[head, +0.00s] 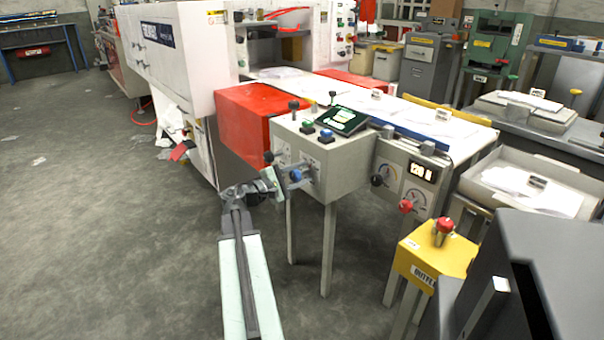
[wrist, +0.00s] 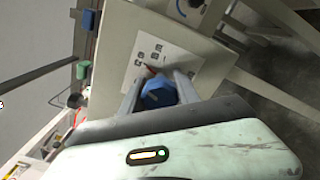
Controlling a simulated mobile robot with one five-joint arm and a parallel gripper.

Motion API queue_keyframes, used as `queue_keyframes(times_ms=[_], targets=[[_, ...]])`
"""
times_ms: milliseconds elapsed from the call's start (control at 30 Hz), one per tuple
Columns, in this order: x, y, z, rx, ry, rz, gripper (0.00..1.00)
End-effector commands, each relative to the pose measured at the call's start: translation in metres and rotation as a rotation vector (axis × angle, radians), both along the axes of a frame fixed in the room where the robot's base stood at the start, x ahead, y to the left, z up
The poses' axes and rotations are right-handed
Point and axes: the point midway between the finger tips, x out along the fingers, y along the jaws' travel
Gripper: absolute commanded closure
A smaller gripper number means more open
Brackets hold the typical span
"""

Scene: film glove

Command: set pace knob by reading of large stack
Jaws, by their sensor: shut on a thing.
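My gripper (head: 288,178) is at the front face of the grey control box (head: 345,158). It is shut on a blue knob (head: 297,175). In the wrist view the blue knob (wrist: 158,95) sits between my two fingers (wrist: 160,88), over a pale label plate (wrist: 150,55) with small marks I cannot read. A dark knob (head: 268,157) is on the same face, to the left. Stacks of white sheets lie in the tray (head: 474,189) at right and on the bench behind. Which one is the large stack, and its reading, I cannot tell.
Right of the box are a black knob (head: 377,181), a red knob (head: 406,206), round dials and a small dark display (head: 421,172), too small to read surely. A yellow box (head: 432,258) with a red button stands front right. The floor at left is open.

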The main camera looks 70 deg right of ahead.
Motion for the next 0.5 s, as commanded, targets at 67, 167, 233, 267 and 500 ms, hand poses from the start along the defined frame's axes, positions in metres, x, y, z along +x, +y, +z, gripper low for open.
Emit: queue_keyframes(times_ms=[67,167,233,267,500], targets=[[-0.0041,0.0022,-0.0018,-0.006,-0.020,-0.011,1.00],[-0.0042,0.0022,-0.0020,-0.016,-0.035,-0.012,1.00],[-0.0043,0.0023,-0.0021,-0.020,-0.040,-0.012,1.00],[-0.0043,0.0022,-0.0021,-0.020,-0.041,-0.012,1.00],[-0.0044,0.0021,-0.0023,-0.021,-0.044,-0.012,1.00]])
